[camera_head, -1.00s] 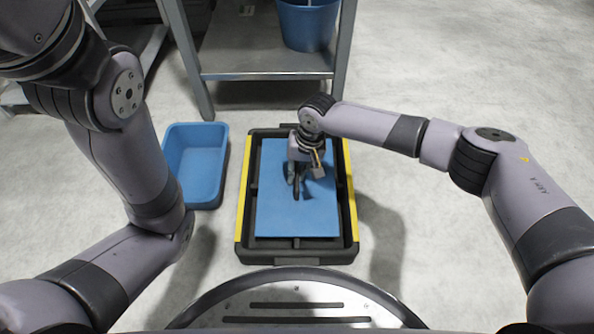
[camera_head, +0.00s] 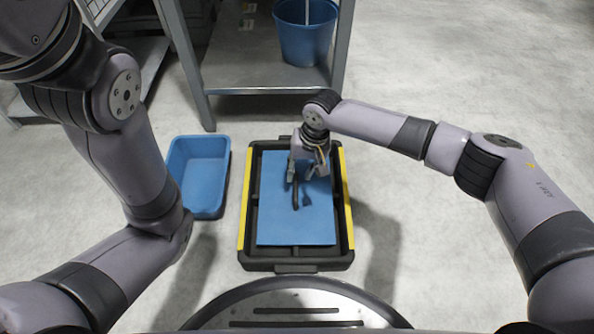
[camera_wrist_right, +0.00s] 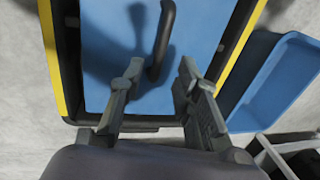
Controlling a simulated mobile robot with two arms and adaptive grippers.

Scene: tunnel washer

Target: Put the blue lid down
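The flat blue lid (camera_head: 278,228) lies within the rim of a black crate (camera_head: 295,262) with yellow sides; how deep it sits I cannot tell. A dark upright handle (camera_head: 296,194) stands on the lid and casts a shadow. The lid (camera_wrist_right: 208,25) and handle (camera_wrist_right: 162,42) also show in the right wrist view. My right gripper (camera_head: 303,178) is above the lid, by the handle. In the right wrist view its fingers (camera_wrist_right: 160,88) are spread wide and empty, with the handle beyond the tips, apart from them. My left gripper is out of view.
A blue basin (camera_head: 198,170) stands on the floor just left of the crate. A metal shelf rack (camera_head: 265,82) holding a blue bucket (camera_head: 305,30) is behind the crate. The floor right of the crate is clear.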

